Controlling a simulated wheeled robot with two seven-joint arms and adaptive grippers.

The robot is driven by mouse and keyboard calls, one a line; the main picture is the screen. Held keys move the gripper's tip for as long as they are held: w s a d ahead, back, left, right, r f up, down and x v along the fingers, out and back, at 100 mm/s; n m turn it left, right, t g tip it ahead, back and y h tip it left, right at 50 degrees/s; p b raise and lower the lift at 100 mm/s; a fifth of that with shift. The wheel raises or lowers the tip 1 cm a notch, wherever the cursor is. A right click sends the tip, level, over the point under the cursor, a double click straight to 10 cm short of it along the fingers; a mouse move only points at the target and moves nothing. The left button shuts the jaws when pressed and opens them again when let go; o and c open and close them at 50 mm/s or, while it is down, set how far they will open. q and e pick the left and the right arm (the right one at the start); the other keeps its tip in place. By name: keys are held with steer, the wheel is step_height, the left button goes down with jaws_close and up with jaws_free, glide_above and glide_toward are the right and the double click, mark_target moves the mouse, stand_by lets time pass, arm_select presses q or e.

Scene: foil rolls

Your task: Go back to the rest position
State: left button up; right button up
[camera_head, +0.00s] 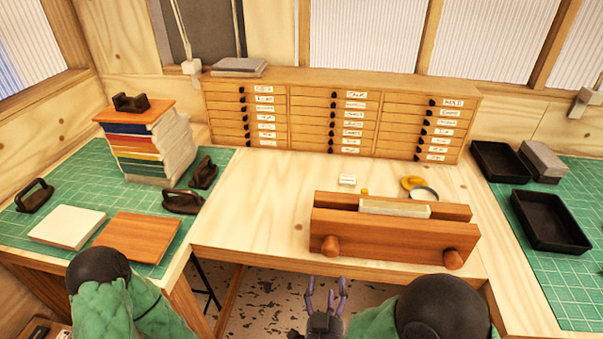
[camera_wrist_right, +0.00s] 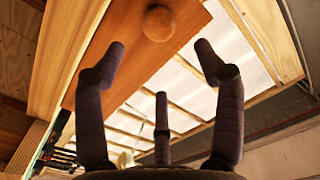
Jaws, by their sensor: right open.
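My right gripper (camera_head: 327,290) is at the bottom of the head view, with its dark fingers spread and nothing between them. It sits low in front of the table, left of my right arm's dark joint. In the right wrist view the gripper (camera_wrist_right: 160,62) is open and empty, its fingers pointing up towards the wooden press and one round knob (camera_wrist_right: 158,23). My left arm's green sleeve shows at the lower left of the head view, but its gripper is out of view.
The wooden press (camera_head: 390,237), with a pale block (camera_head: 395,208) between its boards, stands at the table's front edge above my right gripper. A green mat (camera_head: 75,215) with books is on the left, black trays (camera_head: 548,221) on the right. Open floor (camera_head: 262,295) shows below.

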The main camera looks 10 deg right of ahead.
steer(key=shift+w+f, duration=0.1)
steer(key=shift+f, duration=0.05)
step_height(320, 180, down, 18)
steer(key=w+a+n+g+y, duration=0.1)
steer(key=w+n+g+y, duration=0.1)
steer(key=g+y, duration=0.45)
steer(key=s+a+f+n+g+y, duration=0.1)
steer(key=s+f+n+g+y, duration=0.1)
steer(key=s+f+g, duration=0.8)
steer(key=shift+s+f, duration=1.55)
steer(key=shift+s, duration=0.3)
steer(key=shift+g, duration=0.25)
